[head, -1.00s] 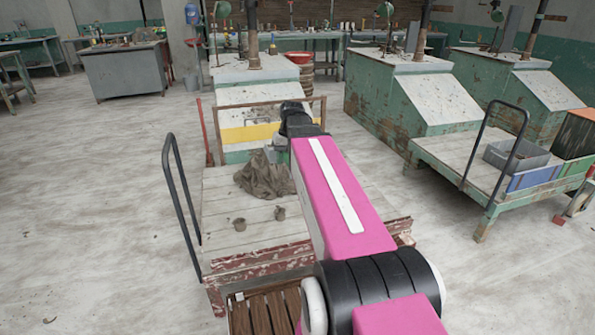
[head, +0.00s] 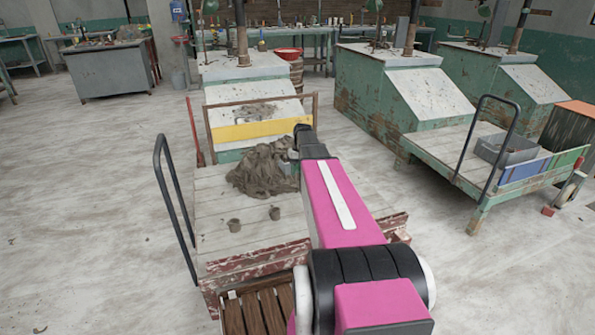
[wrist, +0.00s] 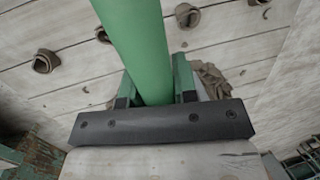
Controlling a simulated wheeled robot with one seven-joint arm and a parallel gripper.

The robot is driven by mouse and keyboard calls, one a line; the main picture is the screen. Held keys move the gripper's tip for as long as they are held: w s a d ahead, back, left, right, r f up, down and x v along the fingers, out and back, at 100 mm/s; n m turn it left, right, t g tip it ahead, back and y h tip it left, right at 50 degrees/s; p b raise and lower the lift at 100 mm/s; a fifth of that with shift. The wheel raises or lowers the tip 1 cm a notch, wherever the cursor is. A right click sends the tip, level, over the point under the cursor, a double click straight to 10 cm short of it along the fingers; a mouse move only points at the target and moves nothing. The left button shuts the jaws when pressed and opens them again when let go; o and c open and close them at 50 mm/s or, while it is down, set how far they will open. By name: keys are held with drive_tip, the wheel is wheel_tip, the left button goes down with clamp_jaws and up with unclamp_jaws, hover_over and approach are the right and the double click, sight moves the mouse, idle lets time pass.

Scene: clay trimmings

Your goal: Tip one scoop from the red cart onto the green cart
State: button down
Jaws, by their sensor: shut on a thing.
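The red cart (head: 215,283), with peeling red edging and a pale plank deck, stands before me. A grey-brown heap of trimmings (head: 258,172) lies on its far part and shows partly in the wrist view (wrist: 210,78). My gripper (wrist: 155,92) is shut on a thick green handle (wrist: 140,45), apparently the scoop's. In the head view my arm hides most of the gripper, just right of the heap. A small grey-blue patch beside the heap may be the scoop's pan; whether it holds trimmings cannot be told. The green cart (head: 447,173) stands apart at the right.
Black push handles rise from both carts. Floor separates the carts.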

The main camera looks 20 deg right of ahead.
drive_tip(key=w+f, duration=0.7)
drive_tip(key=w, duration=0.2)
drive_tip(key=shift+w+f, duration=0.15)
drive_tip(key=shift+w, duration=0.05)
idle(0.5)
idle(0.8)
drive_tip(key=shift+t, duration=0.8)
drive_tip(key=shift+r, duration=6.05)
